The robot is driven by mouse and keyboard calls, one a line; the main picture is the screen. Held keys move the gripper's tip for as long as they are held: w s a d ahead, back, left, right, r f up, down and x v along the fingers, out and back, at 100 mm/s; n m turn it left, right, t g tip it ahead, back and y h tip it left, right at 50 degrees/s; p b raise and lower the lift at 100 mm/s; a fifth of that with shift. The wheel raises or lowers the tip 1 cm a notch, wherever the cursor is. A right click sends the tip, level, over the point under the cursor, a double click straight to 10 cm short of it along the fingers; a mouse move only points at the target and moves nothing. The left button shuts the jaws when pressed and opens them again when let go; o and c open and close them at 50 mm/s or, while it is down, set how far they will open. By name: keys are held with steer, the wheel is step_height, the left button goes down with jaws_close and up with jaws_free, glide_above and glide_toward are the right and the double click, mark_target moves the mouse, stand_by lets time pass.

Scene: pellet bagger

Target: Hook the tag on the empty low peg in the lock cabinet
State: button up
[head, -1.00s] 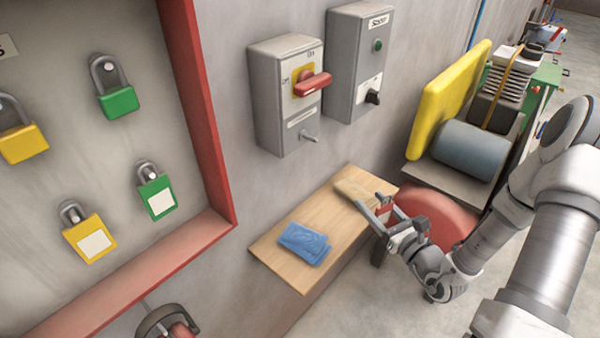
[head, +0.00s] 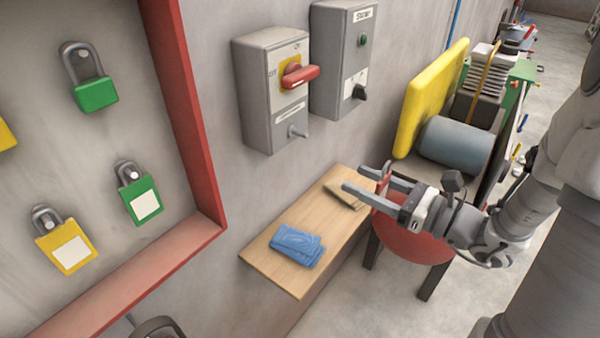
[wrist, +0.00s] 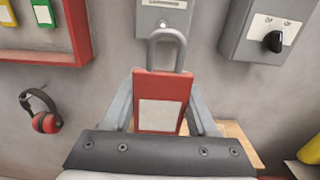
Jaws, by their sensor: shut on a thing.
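My gripper (head: 358,179) is shut on a red padlock-shaped tag (head: 385,178), held up above the wooden shelf. In the wrist view the tag (wrist: 160,110) stands upright between the fingers, with a white label on its face and a grey shackle on top. The lock cabinet (head: 190,110) has a red frame and is on the wall at the left, well away from my gripper. Green and yellow locks hang inside it, the low yellow one (head: 68,247) and low green one (head: 139,197) with white labels. I see no empty peg in the visible part.
The wooden shelf (head: 265,258) carries a blue cloth (head: 296,245) and a tan item (head: 345,192). A grey isolator box (head: 270,90) with a red handle and a second switch box (head: 340,60) stick out from the wall. Ear defenders (wrist: 43,112) hang below the cabinet.

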steer(key=p+x, duration=0.2)
steer(key=x, duration=1.5)
steer(key=shift+w+a+r, duration=0.1)
steer(key=shift+w+a, duration=0.05)
steer(key=shift+a, duration=0.05)
steer(key=shift+w+a, duration=0.2)
steer(key=shift+f, duration=0.2)
steer(key=shift+f, duration=0.2)
steer(key=o, duration=0.9)
steer(key=shift+b, duration=0.3)
steer(key=shift+c, duration=0.2)
steer(key=o, duration=0.5)
steer(key=shift+c, duration=0.2)
